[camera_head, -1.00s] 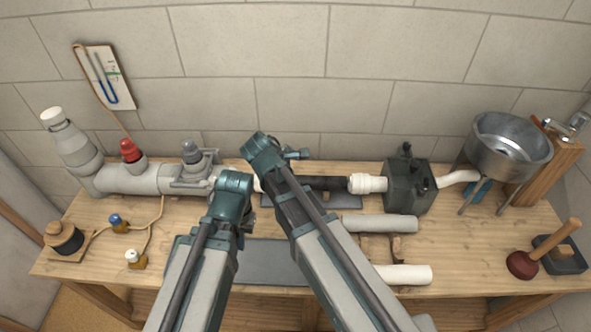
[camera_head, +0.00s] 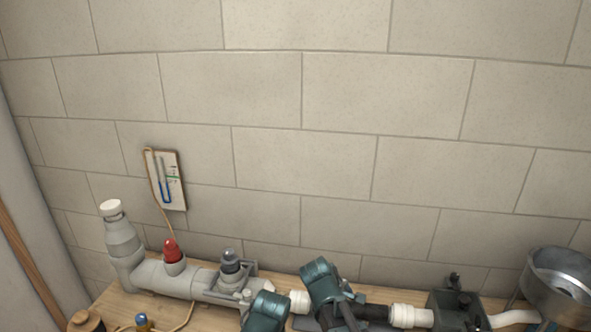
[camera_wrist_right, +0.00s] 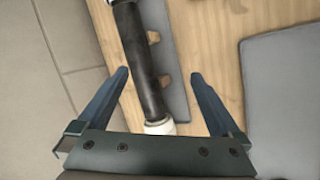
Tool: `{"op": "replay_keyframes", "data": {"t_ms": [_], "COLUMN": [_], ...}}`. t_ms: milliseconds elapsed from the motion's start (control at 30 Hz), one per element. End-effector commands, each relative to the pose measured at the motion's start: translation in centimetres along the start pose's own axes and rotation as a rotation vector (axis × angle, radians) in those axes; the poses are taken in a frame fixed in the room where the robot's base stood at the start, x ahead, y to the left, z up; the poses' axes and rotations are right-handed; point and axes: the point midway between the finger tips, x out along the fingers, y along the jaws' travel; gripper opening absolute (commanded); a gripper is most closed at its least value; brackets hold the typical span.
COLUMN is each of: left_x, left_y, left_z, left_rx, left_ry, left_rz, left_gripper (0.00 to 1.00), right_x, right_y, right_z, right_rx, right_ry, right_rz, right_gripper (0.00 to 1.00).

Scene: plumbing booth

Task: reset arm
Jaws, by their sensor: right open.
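My right gripper (camera_wrist_right: 160,74) is open in the right wrist view, its two blue fingers apart. A black pipe (camera_wrist_right: 143,60) with a white end collar (camera_wrist_right: 160,127) shows between the fingers in that view; I see no grip on it. In the head view the teal wrist of my right arm is at the bottom centre, in front of the pipe line. The teal wrist of my left arm is just left of it at the bottom edge, and its fingers are hidden.
A grey pipe assembly (camera_head: 165,279) with a red cap (camera_head: 171,250) stands along the wall. A dark box (camera_head: 458,310) and a metal bowl (camera_head: 560,275) are at the right. A gauge card (camera_head: 166,180) hangs on the wall. The wall area above is clear.

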Motion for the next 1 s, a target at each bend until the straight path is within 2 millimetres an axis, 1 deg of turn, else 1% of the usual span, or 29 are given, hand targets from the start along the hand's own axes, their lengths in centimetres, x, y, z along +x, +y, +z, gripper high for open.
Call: {"op": "replay_keyframes", "data": {"t_ms": [33, 100, 200, 400, 633, 700, 867, 1000], "left_x": [0.0, 0.0, 0.0, 0.0, 0.0, 0.0, 0.0, 0.0], "left_y": [0.0, 0.0, 0.0, 0.0, 0.0, 0.0, 0.0, 0.0], "left_z": [0.0, 0.0, 0.0, 0.0, 0.0, 0.0, 0.0, 0.0], "left_rx": [0.000, 0.000, 0.000, 0.000, 0.000, 0.000, 0.000, 0.000], "left_ry": [0.000, 0.000, 0.000, 0.000, 0.000, 0.000, 0.000, 0.000], "left_rz": [0.000, 0.000, 0.000, 0.000, 0.000, 0.000, 0.000, 0.000], "left_gripper": [0.00, 0.00, 0.00, 0.00, 0.00, 0.00, 0.00, 0.00], "right_x": [0.4, 0.8, 1.0, 1.1, 0.7, 0.1, -0.9, -2.0], "right_y": [-0.9, -1.9, -3.1, -5.1, -6.8, -7.6, -9.4, -11.3], "right_z": [1.7, 2.9, 4.2, 6.1, 7.5, 6.6, 5.4, 4.4], "right_rx": [0.107, 0.252, 0.424, 0.700, 0.950, 0.905, 0.835, 0.764], "right_ry": [0.007, 0.018, 0.025, 0.020, 0.001, -0.003, -0.015, -0.028], "right_rz": [-0.050, -0.118, -0.201, -0.335, -0.463, -0.457, -0.450, -0.441], "right_gripper": [1.00, 1.00, 1.00, 1.00, 1.00, 1.00, 1.00, 1.00]}}
